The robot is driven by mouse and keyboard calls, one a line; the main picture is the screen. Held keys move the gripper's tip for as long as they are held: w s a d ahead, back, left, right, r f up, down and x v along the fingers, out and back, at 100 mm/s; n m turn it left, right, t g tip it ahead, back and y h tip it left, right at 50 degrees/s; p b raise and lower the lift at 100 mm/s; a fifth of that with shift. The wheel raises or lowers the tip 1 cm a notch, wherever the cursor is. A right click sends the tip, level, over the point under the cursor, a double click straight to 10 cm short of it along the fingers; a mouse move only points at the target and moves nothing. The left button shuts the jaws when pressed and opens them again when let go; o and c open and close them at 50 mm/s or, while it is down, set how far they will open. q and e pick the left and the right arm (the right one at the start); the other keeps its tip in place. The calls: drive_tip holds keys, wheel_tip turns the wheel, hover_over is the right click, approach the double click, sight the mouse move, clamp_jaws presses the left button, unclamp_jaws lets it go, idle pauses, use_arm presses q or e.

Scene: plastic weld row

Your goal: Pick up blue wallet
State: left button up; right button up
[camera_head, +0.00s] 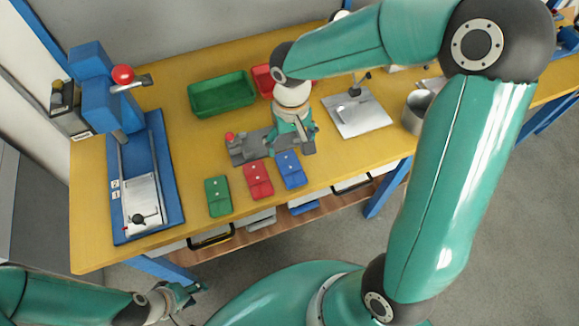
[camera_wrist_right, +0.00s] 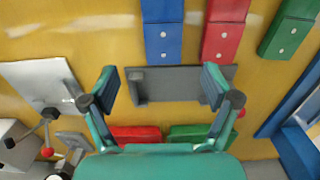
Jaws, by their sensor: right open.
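The blue wallet (camera_head: 293,171) lies flat near the front edge of the yellow table, rightmost in a row with a red wallet (camera_head: 258,180) and a green wallet (camera_head: 217,196). My right gripper (camera_head: 290,147) is open and empty above the table, just behind the blue wallet. In the right wrist view the blue wallet (camera_wrist_right: 162,38) lies beyond the spread fingers (camera_wrist_right: 160,85), with a grey fixture (camera_wrist_right: 180,84) below and between them. My left gripper (camera_head: 183,296) is at the bottom left, low in front of the table; its jaw opening is unclear.
A blue press (camera_head: 160,165) stands on the table's left. A green bin (camera_head: 222,94) and a partly hidden red bin (camera_head: 262,78) are at the back. A metal plate with a lever (camera_head: 358,115) and a grey pot (camera_head: 414,112) stand to the right.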

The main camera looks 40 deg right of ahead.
sight(291, 167)
wheel_tip(291, 167, down, 3)
drive_tip(key=shift+s+r, duration=0.1)
drive_tip(key=shift+r, duration=0.05)
drive_tip(key=shift+s+a+f, duration=0.1)
drive_tip(key=shift+s+f, duration=0.05)
drive_tip(key=shift+f, duration=0.4)
drive_tip(key=f, duration=0.4)
drive_tip(key=shift+s+a+f, duration=0.1)
drive_tip(key=shift+s+a, duration=0.15)
drive_tip(key=c, duration=1.2)
drive_tip(key=shift+c, duration=0.2)
wheel_tip(291, 167, up, 20)
drive_tip(key=p, duration=0.1)
